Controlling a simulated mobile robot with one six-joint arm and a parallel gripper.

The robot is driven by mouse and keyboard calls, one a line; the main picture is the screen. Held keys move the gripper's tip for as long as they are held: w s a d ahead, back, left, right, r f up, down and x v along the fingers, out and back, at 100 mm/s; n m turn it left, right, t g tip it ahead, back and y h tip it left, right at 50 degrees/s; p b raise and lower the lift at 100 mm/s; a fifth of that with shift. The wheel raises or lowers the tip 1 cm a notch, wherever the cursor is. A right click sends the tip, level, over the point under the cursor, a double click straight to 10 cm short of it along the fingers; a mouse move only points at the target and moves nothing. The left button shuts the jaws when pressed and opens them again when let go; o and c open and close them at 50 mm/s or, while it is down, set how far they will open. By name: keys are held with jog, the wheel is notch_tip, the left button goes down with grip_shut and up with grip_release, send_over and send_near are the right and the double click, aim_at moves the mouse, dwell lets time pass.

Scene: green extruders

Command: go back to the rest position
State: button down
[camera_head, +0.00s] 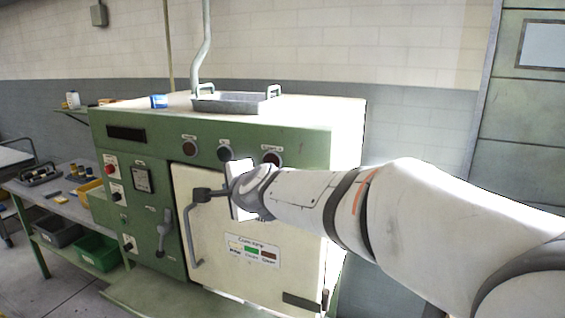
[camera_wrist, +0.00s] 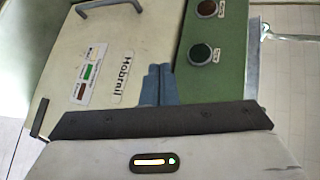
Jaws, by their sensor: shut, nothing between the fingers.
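My gripper (camera_wrist: 158,85) is shut with nothing between its fingers. In the wrist view its two blue-grey fingers lie together in front of the cream door and the green panel. In the head view my gripper (camera_head: 208,194) is in front of the upper part of the cream door (camera_head: 212,262) of the green machine. The grey door handle (camera_head: 189,235) is just left of and below the fingers. I cannot tell whether the fingers touch the handle or the door. The door looks closed; its right edge is partly hidden by my arm.
A grey metal tray (camera_head: 232,104) and a blue cup (camera_head: 159,101) stand on the machine top. A grey-green cabinet (camera_head: 518,130) stands at the right.

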jog(key=s+d+f+n+g+h, duration=0.3)
jog(key=s+d+f+n, duration=0.3)
jog(key=s+d, duration=0.7)
jog(key=s+d+f+n+g+h, duration=0.3)
jog(key=s+d+f+n+g, duration=0.2)
jog(key=s+d+f, duration=0.6)
jog(key=s+d+n, duration=0.1)
jog(key=s+d, duration=0.1)
jog(key=s, duration=0.1)
jog(key=shift+d+n+h, duration=0.3)
jog(key=shift+n, duration=0.1)
